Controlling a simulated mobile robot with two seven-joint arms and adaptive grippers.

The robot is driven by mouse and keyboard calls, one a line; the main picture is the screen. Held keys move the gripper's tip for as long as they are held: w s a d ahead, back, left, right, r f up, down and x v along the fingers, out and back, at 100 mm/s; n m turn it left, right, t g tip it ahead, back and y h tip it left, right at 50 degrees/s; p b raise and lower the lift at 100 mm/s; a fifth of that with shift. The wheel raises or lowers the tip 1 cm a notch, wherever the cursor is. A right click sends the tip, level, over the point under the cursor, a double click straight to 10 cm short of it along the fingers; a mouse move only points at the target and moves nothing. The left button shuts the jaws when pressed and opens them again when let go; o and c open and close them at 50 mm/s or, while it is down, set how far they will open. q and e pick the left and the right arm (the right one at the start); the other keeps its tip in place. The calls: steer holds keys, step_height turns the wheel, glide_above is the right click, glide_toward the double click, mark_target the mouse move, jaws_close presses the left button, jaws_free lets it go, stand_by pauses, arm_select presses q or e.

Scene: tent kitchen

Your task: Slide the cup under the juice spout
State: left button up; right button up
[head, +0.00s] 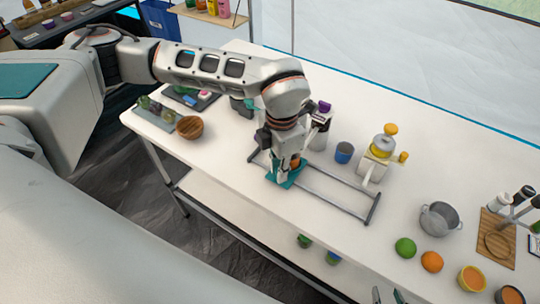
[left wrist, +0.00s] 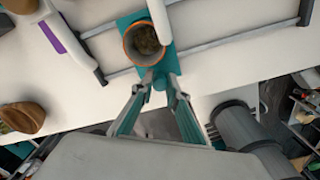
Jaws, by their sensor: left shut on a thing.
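An orange-rimmed cup (left wrist: 147,45) with a dark inside stands on a teal slider (left wrist: 132,20) on a grey rail frame. In the head view the cup (head: 296,163) and slider (head: 290,180) are at the left part of the rails (head: 335,196). My left gripper (left wrist: 160,80) is shut on the slider's near part, close beside the cup; its exact contact is partly hidden. The juicer (head: 374,165), with a yellow top and spout, stands behind the rails' right end, apart from the cup. My right gripper (head: 388,296) shows only its separated fingertips at the bottom edge.
A blue cup (head: 344,153) stands between the cup and juicer, behind the rails. A pot (head: 439,218), lime (head: 405,248) and orange (head: 432,262) lie to the right. A wooden bowl (head: 190,127) is at left. The table surface inside the rails is clear.

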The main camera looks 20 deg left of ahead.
arm_select(q)
steer(key=shift+s+d+b, duration=0.1)
steer(key=shift+s+d, duration=0.15)
steer(key=shift+d, duration=1.45)
steer(key=shift+s+d+b, duration=0.1)
steer(key=shift+s+d, duration=0.15)
steer(key=shift+d, duration=1.45)
steer(key=shift+s+d+b, duration=0.1)
steer(key=shift+s+d, duration=0.15)
steer(key=shift+d, duration=1.45)
steer(key=shift+s+d+b, duration=0.15)
steer(key=shift+s+d, duration=0.05)
steer(key=shift+d, duration=1.3)
steer(key=shift+s+d+b, duration=0.2)
steer(key=shift+s+d, duration=0.05)
steer(key=shift+d, duration=1.3)
steer(key=shift+s+d+b, duration=0.15)
steer(key=shift+s+d, duration=0.05)
steer(key=shift+d, duration=1.3)
steer(key=o, duration=0.9)
steer(key=shift+c, duration=0.2)
